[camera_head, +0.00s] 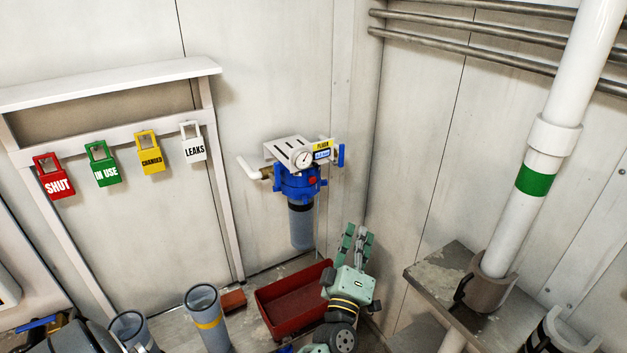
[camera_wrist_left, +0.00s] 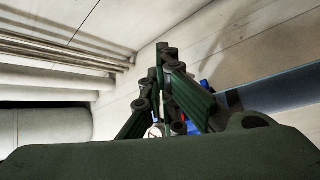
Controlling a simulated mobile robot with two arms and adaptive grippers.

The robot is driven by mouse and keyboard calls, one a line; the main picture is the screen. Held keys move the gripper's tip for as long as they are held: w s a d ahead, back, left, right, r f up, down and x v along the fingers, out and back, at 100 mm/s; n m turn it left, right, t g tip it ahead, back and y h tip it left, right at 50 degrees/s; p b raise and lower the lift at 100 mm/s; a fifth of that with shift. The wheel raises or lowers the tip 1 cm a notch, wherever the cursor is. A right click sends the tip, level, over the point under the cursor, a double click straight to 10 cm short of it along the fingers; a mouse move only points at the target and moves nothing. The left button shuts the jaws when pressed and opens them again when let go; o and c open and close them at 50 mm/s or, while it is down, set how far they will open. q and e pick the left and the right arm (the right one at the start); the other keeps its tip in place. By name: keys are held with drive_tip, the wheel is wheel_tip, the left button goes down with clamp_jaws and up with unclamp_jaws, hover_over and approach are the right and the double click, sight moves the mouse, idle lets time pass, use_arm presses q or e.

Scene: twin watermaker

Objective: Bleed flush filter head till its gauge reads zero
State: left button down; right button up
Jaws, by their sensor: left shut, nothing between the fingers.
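The flush filter head (camera_head: 297,183) is a blue block on the wall with a white bracket above it. Its round white gauge (camera_head: 303,158) faces me, but its reading is too small to make out. A red button (camera_head: 312,181) shows on the head's front. A blue lever (camera_head: 341,155) stands at its right, by a yellow label. A clear grey-blue bowl (camera_head: 301,225) hangs below. My left gripper (camera_head: 356,238) is below and right of the head, apart from it, shut and empty. The left wrist view shows its fingers (camera_wrist_left: 165,75) with bits of the head behind. My right gripper is not in view.
A red tray (camera_head: 264,312) stands under the filter. Clear cylinders (camera_head: 207,320) stand front left. Red, green, yellow and white tags (camera_head: 103,164) hang on the left wall. A white pipe (camera_head: 545,150) with a green band stands at the right.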

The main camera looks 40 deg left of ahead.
sight(313, 180)
use_arm(q)
wheel_tip(313, 180, up, 7)
drive_tip(key=a+n+y, duration=0.2)
drive_tip(key=n+y, duration=0.1)
drive_tip(key=n, duration=0.1)
drive_tip(key=shift+s+a+f, duration=0.15)
drive_tip(key=shift+s+a, duration=0.1)
drive_tip(key=shift+s, duration=0.2)
drive_tip(key=shift+a, duration=0.1)
drive_tip(key=w+a+b, duration=0.2)
drive_tip(key=w+a, duration=0.1)
drive_tip(key=a, duration=0.5)
drive_tip(key=shift+w, duration=0.2)
drive_tip(key=shift+a, duration=0.1)
idle(0.7)
drive_tip(key=shift+w+a, duration=0.15)
drive_tip(key=shift+a, duration=0.1)
